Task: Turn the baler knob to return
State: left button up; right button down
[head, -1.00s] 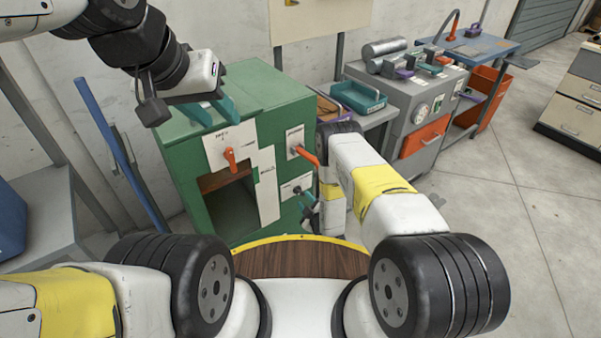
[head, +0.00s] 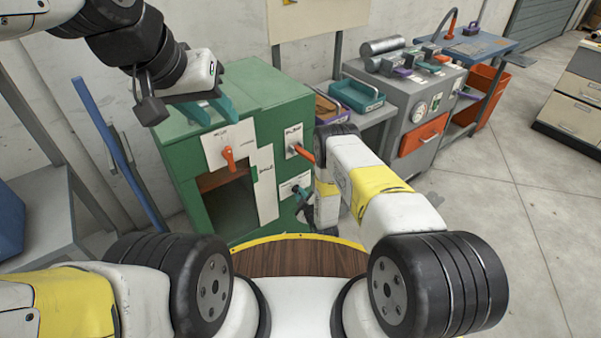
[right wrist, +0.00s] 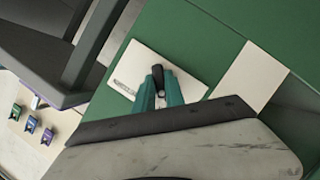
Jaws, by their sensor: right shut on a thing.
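The green baler (head: 185,155) stands ahead with a dark opening in its front. On its right-hand side, a low white plate (head: 287,188) carries a small black knob (right wrist: 157,76). In the right wrist view, the teal fingers of my right gripper (right wrist: 158,88) are shut on this knob, one on each side, over the white plate (right wrist: 128,62). In the head view my right arm partly hides this gripper. My left gripper (head: 211,109) is above the baler's top front edge, its teal fingers apart and empty.
An orange handle (head: 228,155) is on the baler's front plate. Another orange handle (head: 303,152) is on the side plate, close to my right arm. A bench with a teal tray (head: 357,96) and a grey cabinet (head: 418,120) stand right. Floor at right is clear.

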jog(key=shift+m, duration=0.3)
jog(key=shift+w+d+m+g+y, duration=0.15)
jog(key=shift+m+g+y, duration=0.8)
jog(key=shift+m, duration=1)
jog(key=shift+d+m+g+y, duration=0.1)
jog(key=shift+m+g+y, duration=0.55)
jog(key=shift+m+y, duration=0.95)
jog(key=shift+w+d+m+g+y, duration=0.15)
jog(key=shift+m+g+y, duration=0.65)
jog(key=shift+m, duration=1.45)
jog(key=c, duration=1.4)
grip_release()
